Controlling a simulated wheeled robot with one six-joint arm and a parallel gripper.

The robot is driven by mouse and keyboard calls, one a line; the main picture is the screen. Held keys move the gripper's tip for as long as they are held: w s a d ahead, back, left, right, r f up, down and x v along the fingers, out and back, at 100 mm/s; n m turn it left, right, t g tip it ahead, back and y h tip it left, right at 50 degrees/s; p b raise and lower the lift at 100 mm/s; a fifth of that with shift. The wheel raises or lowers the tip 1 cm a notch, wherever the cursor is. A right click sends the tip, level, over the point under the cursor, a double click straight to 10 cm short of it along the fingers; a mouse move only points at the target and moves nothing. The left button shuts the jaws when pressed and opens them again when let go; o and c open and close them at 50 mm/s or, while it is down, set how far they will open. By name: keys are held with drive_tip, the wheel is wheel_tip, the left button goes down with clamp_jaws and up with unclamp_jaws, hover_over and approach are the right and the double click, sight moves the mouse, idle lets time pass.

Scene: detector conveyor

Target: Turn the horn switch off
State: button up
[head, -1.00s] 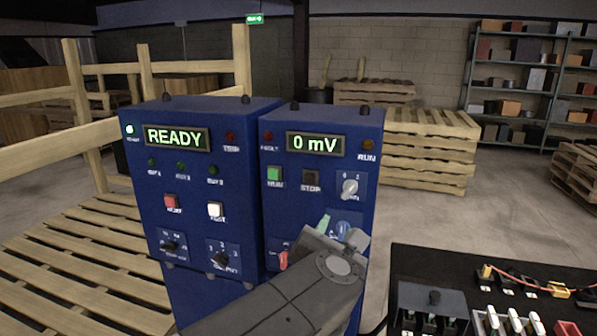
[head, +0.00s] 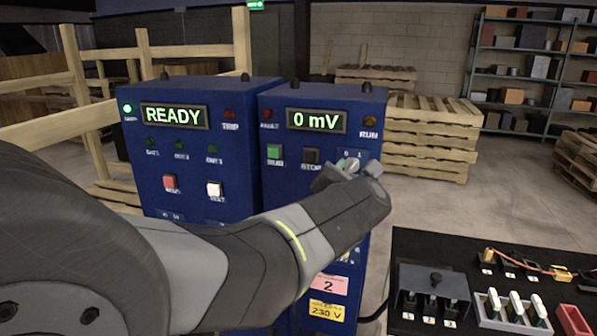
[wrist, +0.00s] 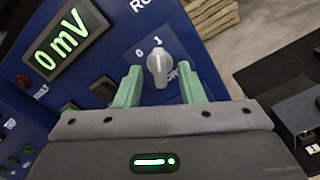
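A pale grey rotary switch (wrist: 158,68) with 0 and 1 marks sits on the upper right of the blue right-hand cabinet (head: 278,185). In the wrist view its handle points up near the 1. Its label below is partly hidden, so I cannot read whether it says horn. My gripper (head: 356,169) is at this switch. In the wrist view its two green fingers stand open on either side of the handle, with a gap visible on each side. In the head view my arm and gripper cover most of the switch and the lower panel controls.
The right cabinet has a 0 mV display (head: 316,121), a green button (head: 274,152) and a dark STOP button (head: 311,156). The left cabinet (head: 235,150) shows READY. A black bench (head: 420,250) with small parts stands at the right. Pallets (head: 430,140) are behind.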

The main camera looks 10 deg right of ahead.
sight(351, 167)
drive_tip(key=shift+x, duration=1.1)
drive_tip(key=shift+c, duration=0.2)
drive_tip(key=c, duration=0.5)
drive_tip(key=shift+c, duration=0.2)
drive_tip(key=shift+a+n+b, duration=0.1)
drive_tip(key=shift+n+b, duration=0.2)
drive_tip(key=shift+b, duration=0.1)
drive_tip(key=shift+f+n+b, duration=0.1)
drive_tip(key=shift+n+b, duration=0.7)
drive_tip(key=shift+n, duration=0.2)
drive_tip(key=n+b, duration=0.2)
drive_tip(key=n, duration=0.1)
drive_tip(key=shift+w+a, duration=0.1)
drive_tip(key=n+b, duration=0.2)
drive_tip(key=n, duration=0.4)
drive_tip(key=shift+a, duration=0.15)
drive_tip(key=shift+n, duration=0.3)
